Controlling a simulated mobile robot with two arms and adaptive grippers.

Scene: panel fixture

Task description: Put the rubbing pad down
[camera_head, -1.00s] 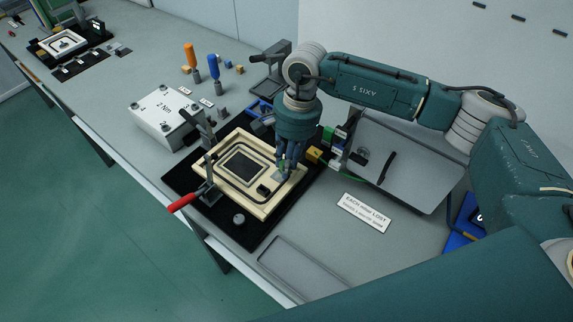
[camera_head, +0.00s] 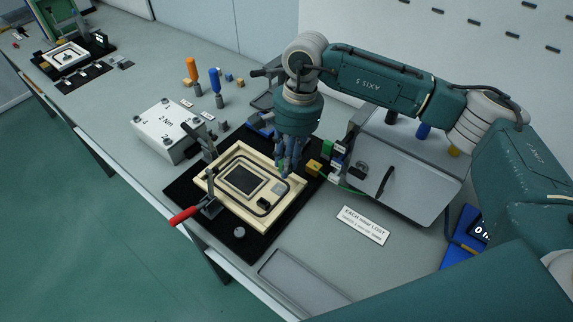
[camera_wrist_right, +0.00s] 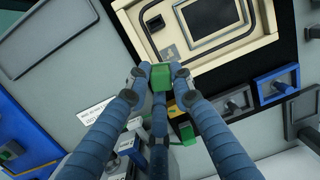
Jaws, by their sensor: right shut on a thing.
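My right gripper (camera_head: 287,172) is over the right end of the cream panel frame (camera_head: 222,200), fingers pointing down. In the right wrist view, its fingertips (camera_wrist_right: 160,72) are closed around a small green block, which I take to be the rubbing pad (camera_wrist_right: 163,78). The pad is hidden by the fingers in the head view. A grey square patch (camera_head: 279,187) lies on the panel just below the fingertips, and it also shows in the wrist view (camera_wrist_right: 170,52). The pad appears clear of the patch. My left gripper is not in view.
A red-handled clamp (camera_head: 185,214) stands at the panel's left side. The panel lies on a black mat (camera_head: 240,248). An empty grey tray (camera_head: 300,285) is at the front, with a sign (camera_head: 363,225) to its right. A grey case (camera_head: 405,165) stands right of the gripper.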

